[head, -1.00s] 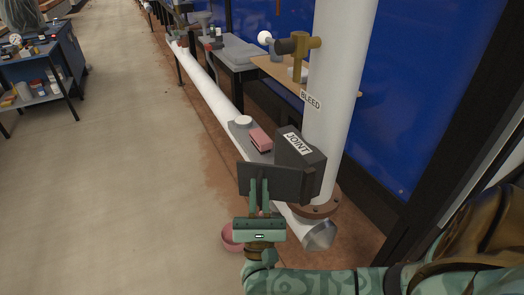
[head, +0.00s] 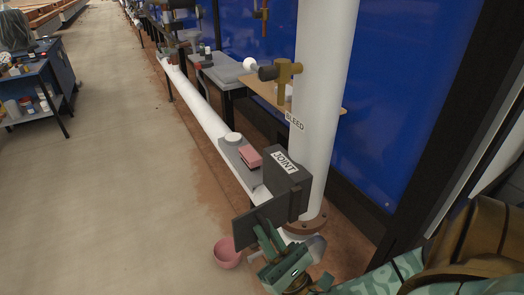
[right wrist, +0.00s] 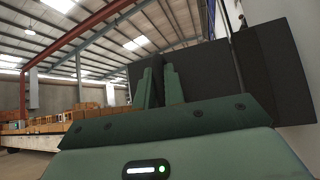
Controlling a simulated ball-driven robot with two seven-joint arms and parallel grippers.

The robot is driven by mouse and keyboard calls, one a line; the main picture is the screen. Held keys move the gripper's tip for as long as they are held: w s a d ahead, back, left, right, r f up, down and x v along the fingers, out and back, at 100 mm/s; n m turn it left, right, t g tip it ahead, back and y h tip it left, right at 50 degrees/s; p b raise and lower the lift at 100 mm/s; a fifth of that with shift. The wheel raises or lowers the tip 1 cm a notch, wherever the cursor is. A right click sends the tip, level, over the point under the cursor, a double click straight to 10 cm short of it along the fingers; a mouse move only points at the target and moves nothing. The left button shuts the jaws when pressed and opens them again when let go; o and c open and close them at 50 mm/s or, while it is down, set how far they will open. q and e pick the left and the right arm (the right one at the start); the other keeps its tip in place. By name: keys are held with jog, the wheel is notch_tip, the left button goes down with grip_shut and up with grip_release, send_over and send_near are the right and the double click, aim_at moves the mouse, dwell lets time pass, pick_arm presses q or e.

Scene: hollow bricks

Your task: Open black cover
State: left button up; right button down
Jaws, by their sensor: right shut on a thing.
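The black cover (head: 246,229) is a flat dark plate on the front of the black box labelled JOINT (head: 289,172), beside the white upright pipe. It stands out at an angle from the box, with its left end swung away. My right gripper (head: 266,238) is shut on the black cover at its lower front side. In the right wrist view the two green fingers (right wrist: 160,86) stand against the dark cover (right wrist: 205,62), and their tips overlap it. The inside of the box is hidden. My left gripper is not in view.
The white upright pipe (head: 322,120) with a BLEED tag and brass valve (head: 287,75) stands just behind the box. A pink sponge-like block (head: 250,157) lies on the grey ledge. A pink bowl (head: 227,254) is on the floor. Open floor (head: 110,190) lies to the left.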

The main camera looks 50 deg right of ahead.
jog(key=shift+s+d+r, duration=0.1)
jog(key=shift+s+r, duration=0.1)
jog(key=shift+s, duration=0.05)
dwell(0.3)
jog(key=c, duration=1.8)
grip_release()
jog(key=shift+s, duration=0.1)
jog(key=shift+o, duration=0.2)
jog(key=shift+f, duration=0.15)
jog(key=b+v, duration=0.1)
jog(key=v, duration=1.5)
